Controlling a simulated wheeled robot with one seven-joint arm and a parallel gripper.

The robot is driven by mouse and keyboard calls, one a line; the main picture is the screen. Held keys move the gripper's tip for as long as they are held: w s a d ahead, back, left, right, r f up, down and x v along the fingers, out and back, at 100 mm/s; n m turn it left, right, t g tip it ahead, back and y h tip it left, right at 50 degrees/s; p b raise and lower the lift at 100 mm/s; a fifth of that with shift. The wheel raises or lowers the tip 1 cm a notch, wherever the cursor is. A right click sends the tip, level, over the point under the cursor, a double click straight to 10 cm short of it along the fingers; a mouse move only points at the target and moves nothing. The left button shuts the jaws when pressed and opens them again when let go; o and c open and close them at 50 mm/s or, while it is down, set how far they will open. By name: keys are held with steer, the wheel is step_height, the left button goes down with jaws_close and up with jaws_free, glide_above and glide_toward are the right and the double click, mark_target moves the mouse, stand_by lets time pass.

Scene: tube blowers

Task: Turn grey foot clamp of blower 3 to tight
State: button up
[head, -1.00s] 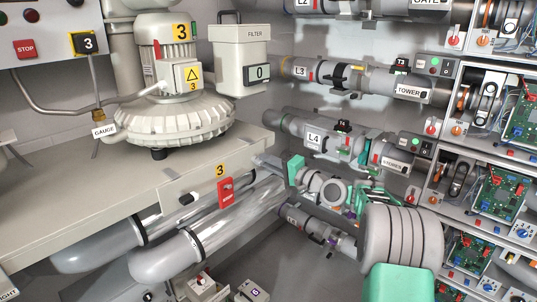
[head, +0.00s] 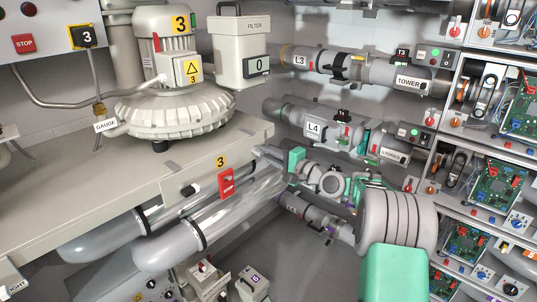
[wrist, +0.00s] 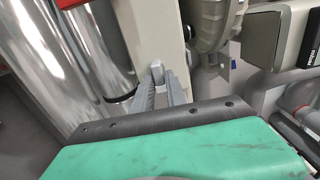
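Blower 3 (head: 175,105) is a cream motor on a ribbed round housing, standing on a beige bench (head: 90,190). My gripper (head: 264,153) is at the right end of the bench, its grey fingers pointing left toward the edge. In the wrist view, the two fingers of my gripper (wrist: 160,90) are apart, with a gap between them. A small light grey block (wrist: 157,70), which looks like the foot clamp, sits between or just beyond the fingertips. Contact cannot be told. In the head view this spot is too small to read. The clamp's setting is not readable.
The filter box (head: 240,50) stands behind the blower. Pipes marked L3 (head: 300,61) and L4 (head: 313,128) and racks of circuit boards (head: 490,185) crowd the right.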

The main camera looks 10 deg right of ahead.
steer(key=o, duration=0.4)
steer(key=shift+c, duration=0.2)
steer(key=b+v, duration=0.2)
steer(key=v, duration=0.5)
steer(key=shift+s+d, duration=0.2)
steer(key=shift+s, duration=0.1)
